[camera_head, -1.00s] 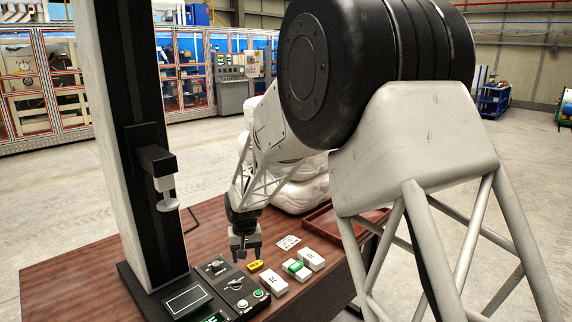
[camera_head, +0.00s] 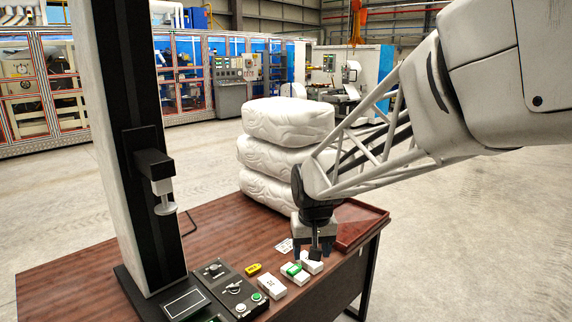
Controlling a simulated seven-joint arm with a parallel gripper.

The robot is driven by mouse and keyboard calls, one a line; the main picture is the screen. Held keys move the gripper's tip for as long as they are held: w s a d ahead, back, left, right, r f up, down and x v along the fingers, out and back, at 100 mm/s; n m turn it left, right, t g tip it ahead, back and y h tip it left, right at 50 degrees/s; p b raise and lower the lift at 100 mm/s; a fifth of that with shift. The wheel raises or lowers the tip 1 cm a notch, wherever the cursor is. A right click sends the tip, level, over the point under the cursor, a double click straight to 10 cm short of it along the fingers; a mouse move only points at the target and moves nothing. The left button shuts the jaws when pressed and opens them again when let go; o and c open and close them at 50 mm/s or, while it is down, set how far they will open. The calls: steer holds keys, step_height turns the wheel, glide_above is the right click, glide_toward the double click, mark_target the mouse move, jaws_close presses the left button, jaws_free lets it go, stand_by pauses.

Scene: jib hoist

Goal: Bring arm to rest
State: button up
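My arm reaches in from the upper right, and its lattice link ends at my gripper (camera_head: 314,252). The gripper points down over the right part of the brown table (camera_head: 80,262), near several small white boxes (camera_head: 270,286). It overlaps one white box in the picture; I cannot tell whether it touches it. The fingers are small and dark, so their opening is unclear. I see nothing clearly held.
A dark hoist column (camera_head: 152,225) stands on the table's left, beside a control panel (camera_head: 230,287). A yellow block (camera_head: 253,269) lies near the boxes. A red-brown tray (camera_head: 362,226) is at the right edge. Stacked white sacks (camera_head: 287,122) stand behind. Open floor lies beyond.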

steer(key=s+d+r, duration=0.1)
steer(key=s+d, duration=0.3)
steer(key=s, duration=0.4)
steer(key=s+d+m, duration=0.1)
steer(key=s+d, duration=0.3)
steer(key=s, duration=0.5)
steer(key=s+d+r+t, duration=0.1)
steer(key=s+d, duration=0.3)
steer(key=s, duration=0.5)
steer(key=shift+d+r+m, duration=0.3)
steer(key=shift+r, duration=0.05)
